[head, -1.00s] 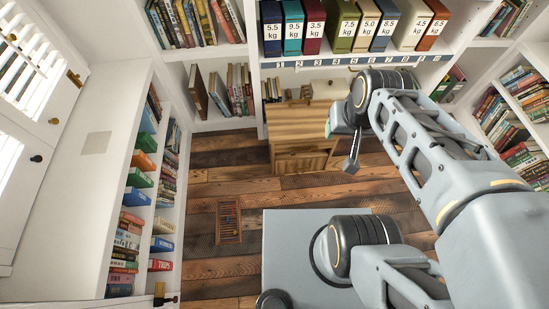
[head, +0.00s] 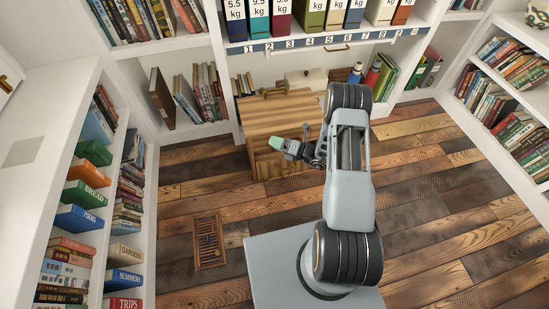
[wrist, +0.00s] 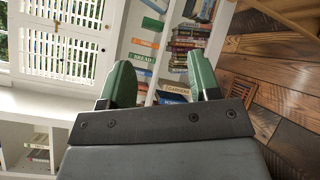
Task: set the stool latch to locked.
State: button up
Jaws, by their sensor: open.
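The wooden stool (head: 280,108), a box-like piece with a slatted top, stands on the plank floor against the back shelving in the head view. Its light wooden edge also shows at the upper right of the wrist view (wrist: 272,46). I cannot make out the latch or its setting; my arm and gripper cover part of the stool's front. My gripper (head: 294,150) is in front of the stool in the head view, pointing left. In the wrist view my gripper (wrist: 160,82) has two green fingers spread apart with nothing between them.
A bookcase (head: 100,190) runs along the left, with several books jutting out. Labelled weight binders (head: 312,20) fill the back shelf. Another bookcase (head: 510,100) stands right. The plank floor (head: 440,200) at right is clear.

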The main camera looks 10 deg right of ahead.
jog(key=s+d+f+m+t+h+b, duration=0.1)
jog(key=d+f+m+t+h+b, duration=0.2)
jog(key=f+m, duration=0.45)
jog(key=s+d+f+m+t+h+b, duration=0.1)
jog(key=d+f+m+t+h, duration=0.25)
jog(key=f, duration=0.75)
jog(key=shift+m+h, duration=0.45)
jog(key=shift+m, duration=0.05)
jog(key=b+x, duration=0.3)
jog(key=x, duration=1)
jog(key=shift+w+d+f, duration=0.1)
jog(key=shift+w+f, duration=0.05)
jog(key=shift+w, duration=0.05)
jog(key=shift+c, duration=0.3)
grip_shut()
